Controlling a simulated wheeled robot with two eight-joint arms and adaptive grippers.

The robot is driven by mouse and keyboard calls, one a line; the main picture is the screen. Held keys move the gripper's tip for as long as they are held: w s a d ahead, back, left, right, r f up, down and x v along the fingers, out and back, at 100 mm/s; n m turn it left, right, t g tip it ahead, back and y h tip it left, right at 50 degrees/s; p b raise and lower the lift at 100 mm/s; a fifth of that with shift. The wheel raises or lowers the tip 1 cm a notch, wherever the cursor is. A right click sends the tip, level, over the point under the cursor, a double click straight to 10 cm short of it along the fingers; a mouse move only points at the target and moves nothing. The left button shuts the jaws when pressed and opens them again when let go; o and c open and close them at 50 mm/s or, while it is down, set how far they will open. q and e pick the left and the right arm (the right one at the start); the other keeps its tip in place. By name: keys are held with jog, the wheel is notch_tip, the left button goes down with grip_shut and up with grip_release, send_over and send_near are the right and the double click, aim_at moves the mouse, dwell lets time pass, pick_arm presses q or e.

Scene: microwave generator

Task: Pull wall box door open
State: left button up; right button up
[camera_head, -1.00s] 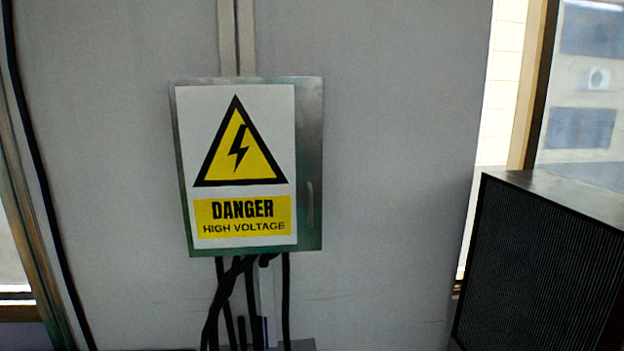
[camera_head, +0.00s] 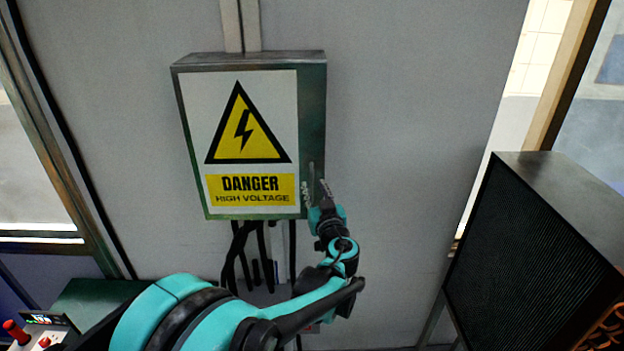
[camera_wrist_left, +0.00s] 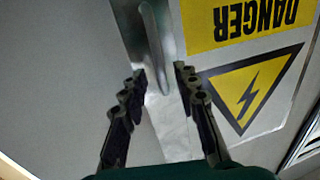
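The wall box (camera_head: 312,120) is a metal cabinet with a white and yellow high-voltage sign on its door (camera_head: 283,88). The door looks closed. A slim upright handle sits at the door's lower right; in the left wrist view the handle (camera_wrist_left: 152,32) is a pale bar at top centre. My left gripper (camera_head: 314,192) is at the handle's height at the box's lower right. In the left wrist view my left gripper (camera_wrist_left: 160,78) is open, its fingers apart on either side of the handle's line. Whether they touch it cannot be told. My right gripper is not in view.
Black cables (camera_head: 240,250) hang below the box. A dark ribbed cabinet (camera_head: 530,260) stands at the right. A panel with red knobs (camera_head: 40,335) is at the lower left. The grey wall right of the box is clear.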

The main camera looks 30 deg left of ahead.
aim_at(312, 184)
pick_arm(q)
jog(key=shift+x, duration=1.75)
jog(key=shift+s, duration=0.1)
grip_shut()
